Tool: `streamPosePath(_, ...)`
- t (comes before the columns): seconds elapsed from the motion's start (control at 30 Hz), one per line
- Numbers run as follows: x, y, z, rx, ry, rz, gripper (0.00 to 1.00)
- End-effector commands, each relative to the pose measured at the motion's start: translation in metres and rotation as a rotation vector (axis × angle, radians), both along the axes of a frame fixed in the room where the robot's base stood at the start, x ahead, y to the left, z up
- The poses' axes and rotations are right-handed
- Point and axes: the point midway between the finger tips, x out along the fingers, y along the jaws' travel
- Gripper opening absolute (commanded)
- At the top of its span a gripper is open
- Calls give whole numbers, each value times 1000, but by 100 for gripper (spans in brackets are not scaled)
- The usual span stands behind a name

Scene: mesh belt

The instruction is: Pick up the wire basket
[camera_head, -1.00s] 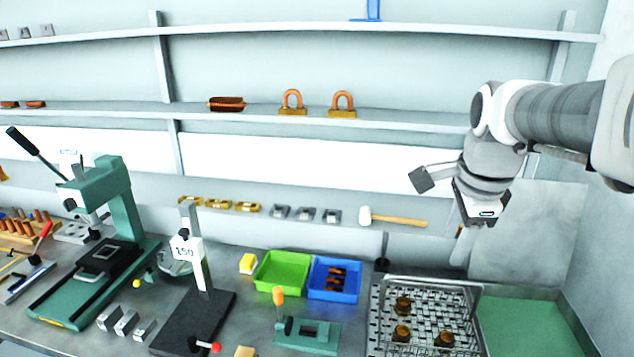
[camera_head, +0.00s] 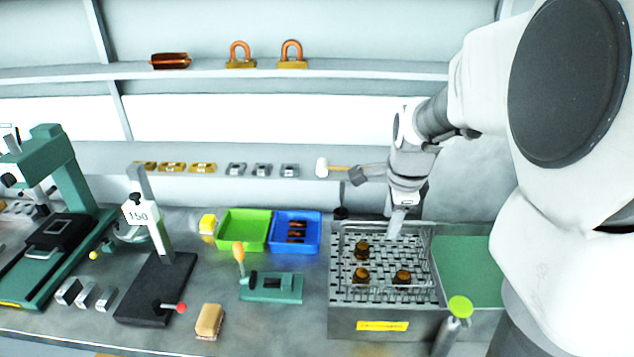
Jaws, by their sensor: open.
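The wire basket (camera_head: 345,240) is a thin metal frame with a raised handle, at the lower right on a grey perforated mesh belt (camera_head: 350,292). Several small dark brown and amber round pieces (camera_head: 403,277) sit within its outline. My gripper (camera_head: 396,228) points down over the back part of the basket, near the raised handle. It is open. The fingertips are small and partly overlap the handle in the picture, so I cannot tell whether they touch it or straddle it.
A blue tray (camera_head: 311,245) with dark parts and a green tray (camera_head: 232,243) stand left of the belt. A green fixture (camera_head: 270,288) stands in front of them. A green surface (camera_head: 463,262) lies right of the belt.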

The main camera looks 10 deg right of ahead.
Motion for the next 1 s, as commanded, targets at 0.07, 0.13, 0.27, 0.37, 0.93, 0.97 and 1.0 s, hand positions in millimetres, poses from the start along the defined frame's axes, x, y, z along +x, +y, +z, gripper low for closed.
streamPosePath(0.07, 1, 0, -5, 0, 2, 0, 47)
streamPosePath(0.13, 4, -1, -13, 1, 4, 0, 47)
streamPosePath(0.27, 10, -2, -30, 2, 5, -1, 47)
streamPosePath(0.37, 14, -2, -43, 1, 3, -1, 47)
streamPosePath(0.93, 17, -3, -50, 0, 0, 0, 8)
streamPosePath(0.97, 17, -3, -50, 0, 0, 0, 2)
streamPosePath(1.0, 17, -3, -50, 0, 0, 0, 0)
